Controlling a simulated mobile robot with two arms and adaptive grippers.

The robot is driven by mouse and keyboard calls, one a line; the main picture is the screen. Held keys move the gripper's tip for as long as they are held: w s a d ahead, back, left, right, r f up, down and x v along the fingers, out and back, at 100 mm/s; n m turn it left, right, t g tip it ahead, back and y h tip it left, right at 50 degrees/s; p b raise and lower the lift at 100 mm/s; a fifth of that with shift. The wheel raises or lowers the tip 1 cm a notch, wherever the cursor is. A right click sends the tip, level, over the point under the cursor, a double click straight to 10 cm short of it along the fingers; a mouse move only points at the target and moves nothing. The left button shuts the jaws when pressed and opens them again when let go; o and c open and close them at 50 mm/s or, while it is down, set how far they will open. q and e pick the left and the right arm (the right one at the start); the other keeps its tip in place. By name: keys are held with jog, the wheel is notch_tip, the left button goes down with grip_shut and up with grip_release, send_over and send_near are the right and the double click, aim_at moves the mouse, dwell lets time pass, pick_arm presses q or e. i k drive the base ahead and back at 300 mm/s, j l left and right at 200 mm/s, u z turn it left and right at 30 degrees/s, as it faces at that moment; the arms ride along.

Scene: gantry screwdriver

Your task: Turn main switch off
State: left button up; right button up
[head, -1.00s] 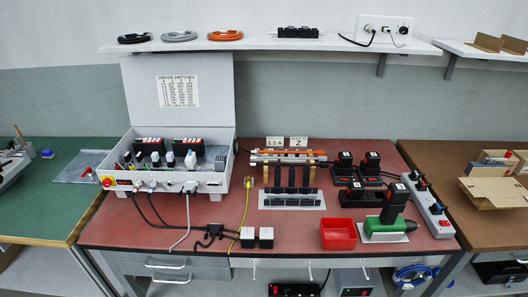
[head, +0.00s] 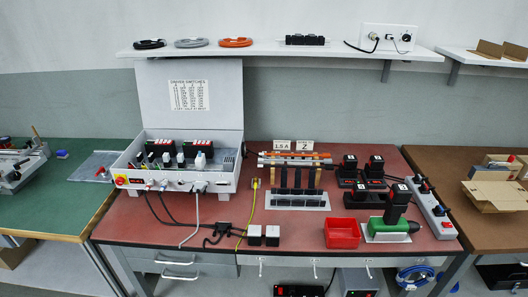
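A grey control box (head: 224,184) with its lid raised stands on the left of the red-topped bench. A red rotary switch on a yellow plate (head: 121,181) sits at the left end of its front face, and it looks like the main switch. Its exact knob position is too small to tell. A small dark display with red marks (head: 137,181) is beside it. Plugs and cables leave the front face further right. Neither of my grippers shows in the head view.
The red bench (head: 310,238) also holds a tool rack (head: 297,200), black chargers with battery packs, a red bin (head: 342,234), a green screwdriver (head: 390,227) and a power strip (head: 431,209). A green table (head: 60,205) is left, a brown one right. Cables hang before the box.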

aim_at(120, 180)
jog(key=i+j+u, duration=0.45)
jog(key=i+u, duration=0.45)
jog(key=i+j, duration=0.05)
jog(key=i, duration=0.05)
